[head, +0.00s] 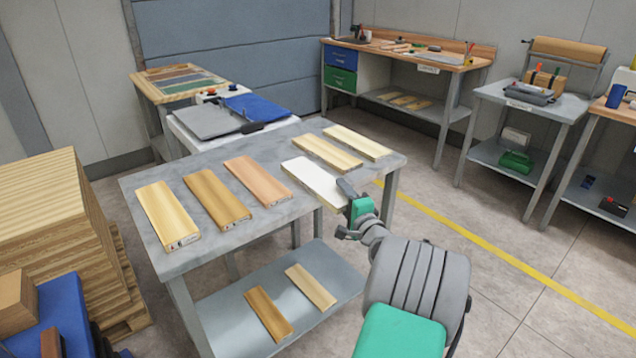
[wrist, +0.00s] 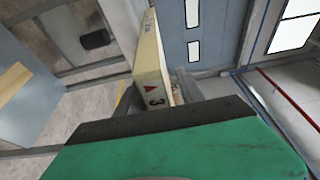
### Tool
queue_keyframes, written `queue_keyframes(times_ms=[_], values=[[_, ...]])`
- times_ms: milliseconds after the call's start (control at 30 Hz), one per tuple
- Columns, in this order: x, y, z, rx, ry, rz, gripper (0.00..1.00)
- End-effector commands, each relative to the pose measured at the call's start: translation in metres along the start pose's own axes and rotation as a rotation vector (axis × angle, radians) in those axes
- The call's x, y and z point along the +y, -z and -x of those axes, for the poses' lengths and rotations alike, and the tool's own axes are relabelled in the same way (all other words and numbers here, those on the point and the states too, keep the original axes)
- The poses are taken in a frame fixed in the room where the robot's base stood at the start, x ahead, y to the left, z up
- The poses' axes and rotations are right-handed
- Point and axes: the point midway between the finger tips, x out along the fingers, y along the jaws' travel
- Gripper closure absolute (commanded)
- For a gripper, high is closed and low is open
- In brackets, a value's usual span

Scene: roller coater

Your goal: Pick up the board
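Several flat boards lie apart on the grey metal table (head: 230,247). The white-topped board (head: 314,178) is the one beside my gripper (head: 347,212). My gripper appears open, with one dark finger at the height of the board's near end and the other lower, outside the table edge. I cannot tell whether a finger touches the board. In the wrist view a board's end (wrist: 155,85) with a red triangle and a "3" shows just ahead of my gripper's dark edge.
Other boards on the table are pale yellow (head: 168,215), brown (head: 217,199), pinkish (head: 257,180) and two light ones (head: 328,152) at the back. Two more boards (head: 268,314) lie on the lower shelf. A pallet stack (head: 45,215) stands left. The floor on the right is open.

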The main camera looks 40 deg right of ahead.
Motion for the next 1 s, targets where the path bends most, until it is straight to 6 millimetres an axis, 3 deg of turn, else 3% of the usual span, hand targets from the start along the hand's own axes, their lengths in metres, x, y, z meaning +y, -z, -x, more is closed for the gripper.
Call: queue_keyframes(times_ms=[533, 1000], values=[[0.0001, -0.0001, 0.0004, 0.000, -0.001, 0.001, 0.99], [-0.0007, 0.0000, 0.0003, 0.000, 0.001, 0.001, 1.00]])
